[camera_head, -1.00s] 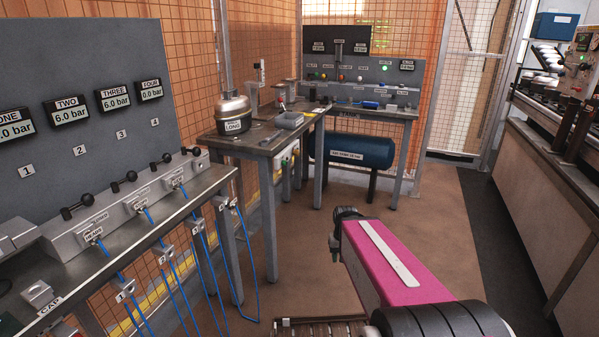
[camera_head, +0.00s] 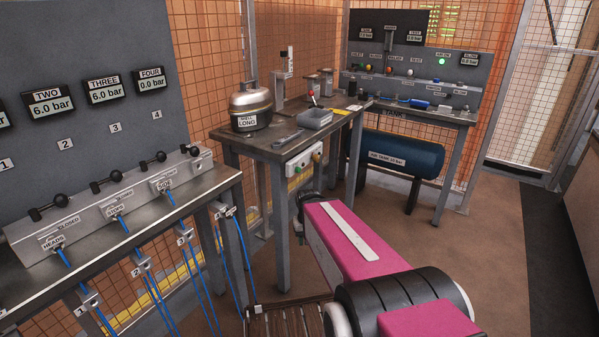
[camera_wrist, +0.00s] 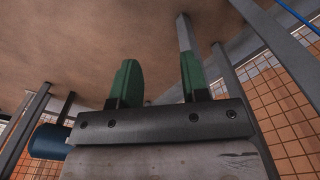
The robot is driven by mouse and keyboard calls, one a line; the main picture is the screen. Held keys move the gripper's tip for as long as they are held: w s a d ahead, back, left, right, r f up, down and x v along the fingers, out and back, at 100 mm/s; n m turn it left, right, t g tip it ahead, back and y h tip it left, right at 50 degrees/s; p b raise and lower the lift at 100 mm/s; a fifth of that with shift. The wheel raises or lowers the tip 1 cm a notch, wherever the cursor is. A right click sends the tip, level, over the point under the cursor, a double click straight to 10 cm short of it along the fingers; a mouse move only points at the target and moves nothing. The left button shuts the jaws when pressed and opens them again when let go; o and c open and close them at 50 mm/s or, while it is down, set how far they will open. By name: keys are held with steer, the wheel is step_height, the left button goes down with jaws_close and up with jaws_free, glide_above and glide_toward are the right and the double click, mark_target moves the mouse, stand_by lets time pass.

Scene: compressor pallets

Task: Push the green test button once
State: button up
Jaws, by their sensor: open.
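On the dark back panel (camera_head: 470,75) a bright green light (camera_head: 442,61) glows among small coloured knobs. I cannot tell from the labels which of these is the test button. My gripper (camera_wrist: 160,78) shows in the wrist view with its two green fingers apart and nothing between them.
The middle bench (camera_head: 262,148) holds a round metal pot (camera_head: 250,108), a grey tray (camera_head: 314,119) and a wrench. A blue tank (camera_head: 402,153) is under the back bench. The left bench (camera_head: 120,232) carries valves with hanging blue hoses. Brown floor (camera_head: 490,240) is open at right.

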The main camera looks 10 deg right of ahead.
jaws_close()
stand_by(1.5)
